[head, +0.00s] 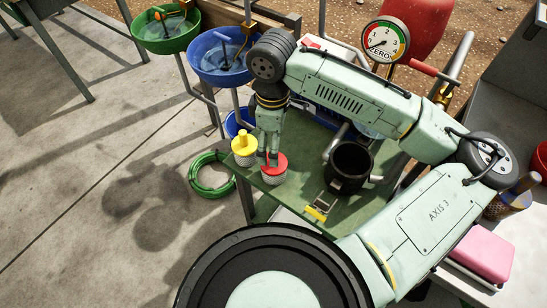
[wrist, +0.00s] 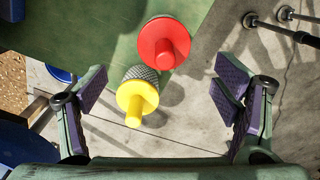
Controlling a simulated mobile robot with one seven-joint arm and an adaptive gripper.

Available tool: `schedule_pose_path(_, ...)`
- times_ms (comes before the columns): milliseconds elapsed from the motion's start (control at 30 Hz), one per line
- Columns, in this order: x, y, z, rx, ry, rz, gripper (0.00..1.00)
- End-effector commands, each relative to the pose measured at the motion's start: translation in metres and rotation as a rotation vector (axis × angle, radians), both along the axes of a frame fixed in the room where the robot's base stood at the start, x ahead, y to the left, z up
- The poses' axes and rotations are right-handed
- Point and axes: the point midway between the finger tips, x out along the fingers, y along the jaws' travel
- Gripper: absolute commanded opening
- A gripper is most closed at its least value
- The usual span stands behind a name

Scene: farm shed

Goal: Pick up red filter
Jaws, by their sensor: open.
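The red filter (head: 272,179) stands on the green table in the head view, with a red cap on a pale mesh body. My gripper (head: 268,161) is just above it and hides part of its top. In the wrist view my gripper (wrist: 162,84) is open and empty. There the red filter (wrist: 158,46) shows its cap and knob beyond the fingertips, toward the upper edge. A yellow filter (head: 244,147) stands just left of the red one. In the wrist view the yellow filter (wrist: 131,98) lies between the spread fingers.
The green table (head: 295,205) also bears a black pot (head: 349,168) and a yellow-ended metal piece (head: 318,210). A pressure gauge (head: 385,40) stands behind. A blue basin (head: 220,57), a green basin (head: 166,32) and a coiled green hose (head: 207,176) are left of the table.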

Motion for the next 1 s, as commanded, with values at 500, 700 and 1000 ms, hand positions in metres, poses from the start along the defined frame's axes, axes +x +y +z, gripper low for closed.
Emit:
schedule_pose_path(500, -0.001, -0.001, -0.055, 0.001, -0.004, 0.002, 0.83)
schedule_pose_path(700, -0.003, -0.004, -0.084, 0.000, -0.004, 0.002, 0.83)
schedule_pose_path(1000, -0.003, -0.003, -0.092, 0.003, -0.004, 0.003, 0.83)
